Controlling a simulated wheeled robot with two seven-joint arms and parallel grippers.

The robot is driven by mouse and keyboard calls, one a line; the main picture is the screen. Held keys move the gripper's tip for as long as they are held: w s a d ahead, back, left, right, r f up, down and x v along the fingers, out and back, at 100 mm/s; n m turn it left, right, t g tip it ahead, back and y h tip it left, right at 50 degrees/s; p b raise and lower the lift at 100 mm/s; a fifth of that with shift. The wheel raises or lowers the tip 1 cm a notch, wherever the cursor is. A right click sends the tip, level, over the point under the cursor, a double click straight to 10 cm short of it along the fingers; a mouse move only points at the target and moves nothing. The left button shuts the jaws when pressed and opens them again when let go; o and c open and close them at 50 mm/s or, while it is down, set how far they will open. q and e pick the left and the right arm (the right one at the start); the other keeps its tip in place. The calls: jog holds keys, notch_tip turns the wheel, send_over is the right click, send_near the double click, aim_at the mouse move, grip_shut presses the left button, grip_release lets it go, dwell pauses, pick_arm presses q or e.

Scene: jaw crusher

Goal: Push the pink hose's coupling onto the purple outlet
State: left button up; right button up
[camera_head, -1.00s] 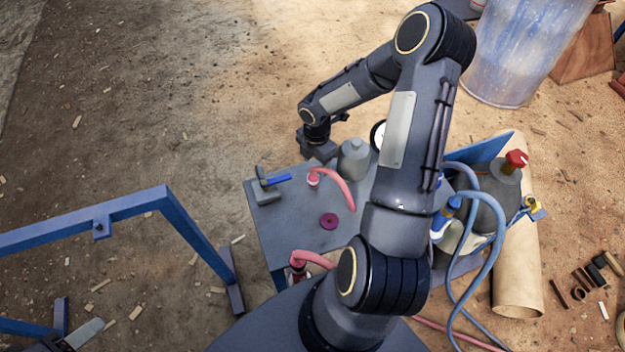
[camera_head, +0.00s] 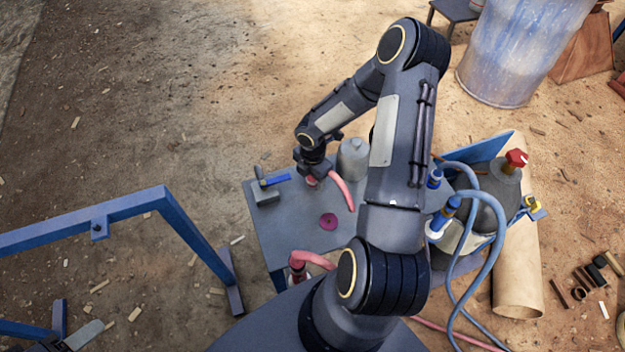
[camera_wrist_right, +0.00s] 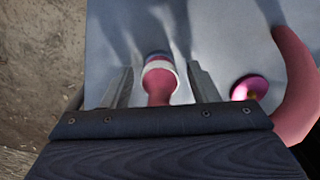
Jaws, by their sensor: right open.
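The pink hose (camera_head: 343,191) lies curved on the grey tabletop. Its pink coupling with a pale ring (camera_wrist_right: 159,68) stands between the fingers of my right gripper (camera_head: 312,176). The fingers are open, one on each side, with gaps to the coupling in the right wrist view. In the head view the gripper hides most of the coupling. The purple outlet (camera_head: 328,221) is a round disc with a dark centre, nearer me on the tabletop; it also shows in the right wrist view (camera_wrist_right: 249,88). A grey-and-dark part at the lower left edge seems to be my left gripper (camera_head: 83,335); its jaws are unclear.
A grey block with a blue lever (camera_head: 265,189) stands at the table's left corner. A grey cylinder (camera_head: 353,157) stands just right of my right gripper. Blue hoses (camera_head: 484,262) hang on the right.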

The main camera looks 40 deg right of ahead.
jog(key=c, duration=1)
jog(key=shift+r, duration=0.5)
notch_tip(320, 180, up, 2)
jog(key=shift+r, duration=0.25)
jog(key=s+r+p, duration=0.1)
jog(key=s+r, duration=0.8)
jog(key=s, duration=0.5)
jog(key=shift+a+r+p, duration=0.25)
jog(key=shift+a+p, duration=0.1)
jog(key=shift+p, duration=0.05)
